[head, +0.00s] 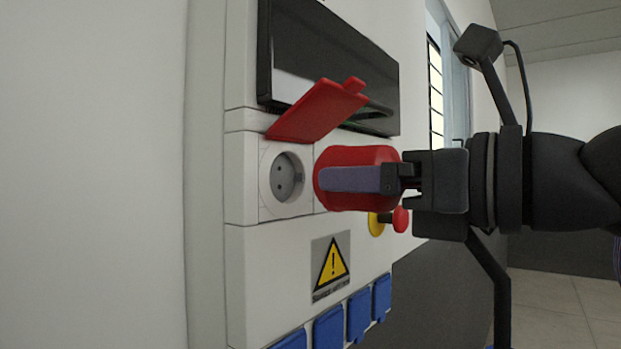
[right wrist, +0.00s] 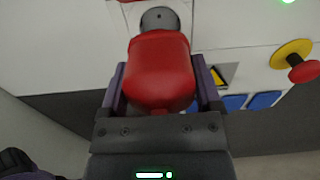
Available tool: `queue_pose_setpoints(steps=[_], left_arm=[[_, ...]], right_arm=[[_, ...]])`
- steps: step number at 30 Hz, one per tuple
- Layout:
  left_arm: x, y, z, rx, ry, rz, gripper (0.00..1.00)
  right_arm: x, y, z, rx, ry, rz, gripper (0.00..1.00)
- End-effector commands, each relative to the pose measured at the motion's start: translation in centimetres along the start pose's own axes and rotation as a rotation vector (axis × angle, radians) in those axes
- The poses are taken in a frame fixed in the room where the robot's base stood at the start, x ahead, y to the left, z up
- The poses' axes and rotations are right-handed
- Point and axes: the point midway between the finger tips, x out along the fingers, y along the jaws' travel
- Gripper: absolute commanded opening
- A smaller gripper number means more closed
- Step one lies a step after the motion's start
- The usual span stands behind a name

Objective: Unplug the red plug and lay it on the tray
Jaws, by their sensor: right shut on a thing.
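The red plug (head: 340,161) is a thick rounded body. My right gripper (head: 352,180) is shut on it, one finger along each side, as the right wrist view (right wrist: 160,95) shows. In the head view the plug's front end is close to the panel, just right of a round grey socket (head: 287,177) with two holes. In the right wrist view a grey socket (right wrist: 160,20) shows just beyond the plug's far end. The tray and my left gripper are not in view.
A red flap (head: 318,110) stands open above the socket, below a dark glossy panel window (head: 300,50). A red and yellow knob (head: 400,219) sits behind the gripper. A warning sign (head: 331,268) and several blue covers (head: 328,328) are lower on the panel.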

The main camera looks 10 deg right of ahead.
Motion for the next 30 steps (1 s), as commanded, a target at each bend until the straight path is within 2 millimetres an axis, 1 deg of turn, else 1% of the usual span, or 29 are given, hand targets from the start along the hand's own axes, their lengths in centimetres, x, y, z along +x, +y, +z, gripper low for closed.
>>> queue_pose_setpoints(steps=[8, 11, 21, 24, 30], left_arm=[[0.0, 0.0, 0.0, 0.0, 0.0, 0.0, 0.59], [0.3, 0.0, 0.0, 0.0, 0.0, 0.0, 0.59], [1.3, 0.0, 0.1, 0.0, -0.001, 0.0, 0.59], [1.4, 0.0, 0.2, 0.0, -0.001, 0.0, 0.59], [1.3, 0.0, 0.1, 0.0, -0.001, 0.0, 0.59]], right_arm=[[-0.1, 0.0, 0.0, 0.0, 0.0, 0.0, 0.0], [-0.8, -0.1, -0.1, 0.0, -0.001, -0.002, 0.0], [-4.5, 0.0, -0.1, -0.001, -0.001, -0.002, 0.0], [-5.0, 0.0, 0.0, -0.001, 0.0, -0.001, 0.0], [-5.0, 0.0, 0.0, 0.0, 0.0, 0.0, 0.0]])
